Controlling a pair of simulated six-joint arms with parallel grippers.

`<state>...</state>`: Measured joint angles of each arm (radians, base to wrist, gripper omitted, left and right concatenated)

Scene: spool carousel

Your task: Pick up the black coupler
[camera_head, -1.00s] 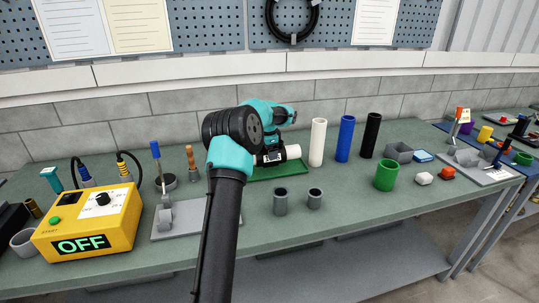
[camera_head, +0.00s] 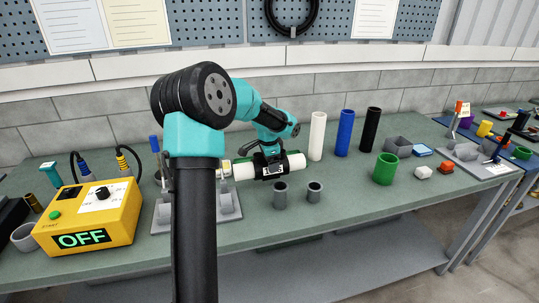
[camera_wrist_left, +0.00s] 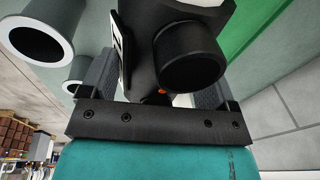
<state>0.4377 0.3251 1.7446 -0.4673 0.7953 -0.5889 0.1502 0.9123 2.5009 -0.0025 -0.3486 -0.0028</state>
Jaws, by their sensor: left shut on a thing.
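The black coupler (camera_head: 270,168) looks like a black body with a pale-edged label, in line with a white tube-like part (camera_head: 295,161) that shows at both of its sides. My left gripper (camera_head: 268,154) is shut on it from above and behind. In the left wrist view the black coupler (camera_wrist_left: 190,62) shows a round black end, and the dark fingers (camera_wrist_left: 150,92) lie at its two sides. White shows behind it. The exact contact is hidden. My right gripper is in neither view.
Two grey sleeves (camera_head: 280,196) stand just in front. White (camera_head: 317,136), blue (camera_head: 345,136) and black (camera_head: 372,133) tubes stand to the right, with a green cup (camera_head: 386,169) nearer. A yellow OFF box (camera_head: 88,210) and a grey fixture (camera_head: 225,205) are left. The front middle is clear.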

